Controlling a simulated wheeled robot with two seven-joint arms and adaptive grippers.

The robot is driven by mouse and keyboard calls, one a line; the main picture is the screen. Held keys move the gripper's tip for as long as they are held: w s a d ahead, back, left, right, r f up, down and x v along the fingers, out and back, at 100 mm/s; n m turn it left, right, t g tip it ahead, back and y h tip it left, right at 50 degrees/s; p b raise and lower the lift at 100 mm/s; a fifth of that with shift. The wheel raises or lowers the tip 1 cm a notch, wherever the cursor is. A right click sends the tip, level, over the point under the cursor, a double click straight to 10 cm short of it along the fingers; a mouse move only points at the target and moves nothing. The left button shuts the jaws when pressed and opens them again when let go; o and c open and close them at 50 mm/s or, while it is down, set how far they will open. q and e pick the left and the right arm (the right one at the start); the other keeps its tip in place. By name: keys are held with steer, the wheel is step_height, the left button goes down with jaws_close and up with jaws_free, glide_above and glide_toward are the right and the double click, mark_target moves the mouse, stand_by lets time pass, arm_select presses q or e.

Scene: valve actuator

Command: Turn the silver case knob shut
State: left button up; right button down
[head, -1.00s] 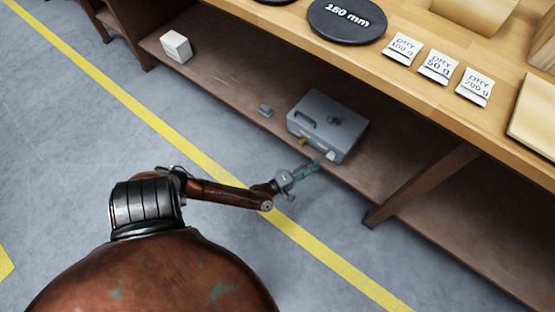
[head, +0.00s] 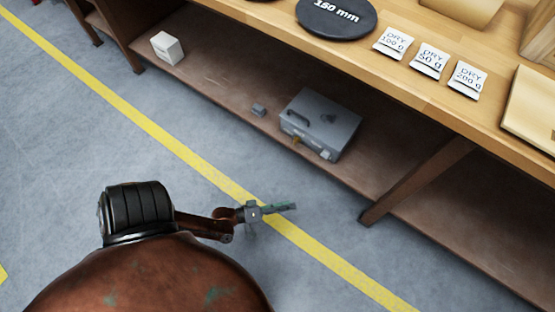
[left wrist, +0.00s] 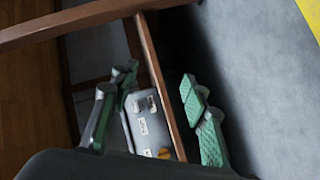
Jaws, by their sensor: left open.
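The silver case (head: 335,121) sits shut on the low shelf, with a dark handle on top. It also shows between my fingers in the left wrist view (left wrist: 146,127). A small brass-coloured knob (head: 296,140) is on its front side, orange in the left wrist view (left wrist: 165,153). How far the knob is turned is too small to tell. My left gripper (head: 291,207) is open and empty over the floor, in front of the shelf and apart from the case. Its green-padded fingers (left wrist: 158,77) stand wide apart. My right gripper is not in view.
A small grey block (head: 258,110) and a white box (head: 167,47) sit on the shelf (head: 215,85). A slanted brace (head: 415,183) stands right of the case. The bench top above holds a black disc (head: 336,17) and several packets. The floor is clear.

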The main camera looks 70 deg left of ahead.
arm_select(q)
steer(key=s+d+f+m+g+h, duration=0.1)
steer(key=s+d+m, duration=0.2)
steer(key=s, duration=0.2)
steer(key=shift+s+d+f, duration=0.15)
steer(key=shift+s+d, duration=0.1)
steer(key=shift+s, duration=0.1)
stand_by(0.3)
